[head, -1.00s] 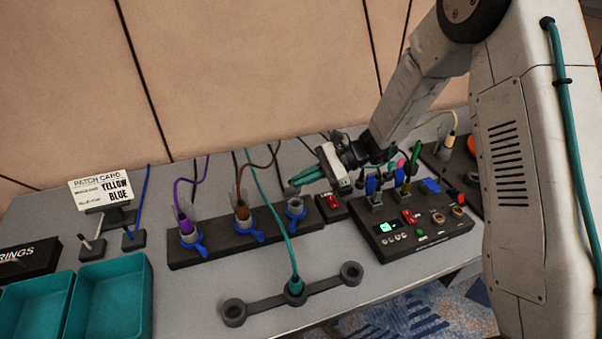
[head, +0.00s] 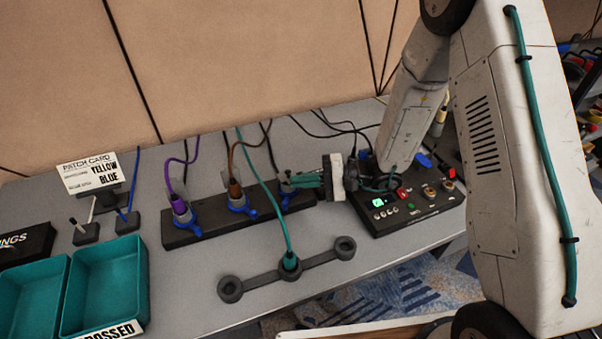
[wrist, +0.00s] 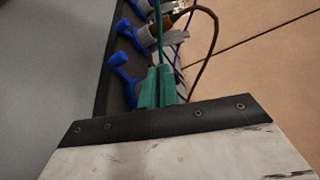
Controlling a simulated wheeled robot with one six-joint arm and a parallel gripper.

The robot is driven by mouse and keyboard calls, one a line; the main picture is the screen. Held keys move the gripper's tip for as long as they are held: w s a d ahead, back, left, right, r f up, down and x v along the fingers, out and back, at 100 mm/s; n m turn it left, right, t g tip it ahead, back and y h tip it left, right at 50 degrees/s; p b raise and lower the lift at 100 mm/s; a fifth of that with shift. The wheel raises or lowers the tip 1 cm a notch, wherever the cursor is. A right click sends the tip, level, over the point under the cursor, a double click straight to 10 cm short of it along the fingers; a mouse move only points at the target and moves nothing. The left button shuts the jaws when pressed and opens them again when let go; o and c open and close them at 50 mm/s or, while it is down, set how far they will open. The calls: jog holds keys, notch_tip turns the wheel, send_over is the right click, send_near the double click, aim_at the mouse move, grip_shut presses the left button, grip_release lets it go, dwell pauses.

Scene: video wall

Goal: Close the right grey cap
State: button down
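The right socket (head: 287,188), with a blue lever, is at the right end of the black strip. Its grey cap is largely hidden by my gripper in the head view, so I cannot tell its angle. My gripper (head: 300,181) has teal fingers pointing left at this socket's top, touching or very close. In the wrist view the gripper's fingers (wrist: 158,88) lie nearly together, with nothing visible between them. The socket's blue lever (wrist: 122,68) is just left of the fingertips there.
The middle socket (head: 238,202) holds a brown plug and the left socket (head: 183,215) a purple one. A teal cable (head: 268,195) runs past the strip to the three-ring holder (head: 262,281). A control box (head: 415,215) stands close on the right. Teal bins (head: 108,285) stand at left.

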jog(key=shift+s+d+f+n+y, duration=0.15)
jog(key=shift+f+n+y, duration=0.1)
jog(key=shift+f+n, duration=0.3)
jog(key=shift+s+a+f+n+y, duration=0.1)
jog(key=shift+f+n+y, duration=0.2)
jog(key=shift+n, duration=0.35)
jog(key=c, duration=1.6)
grip_release()
jog(key=shift+c, duration=0.2)
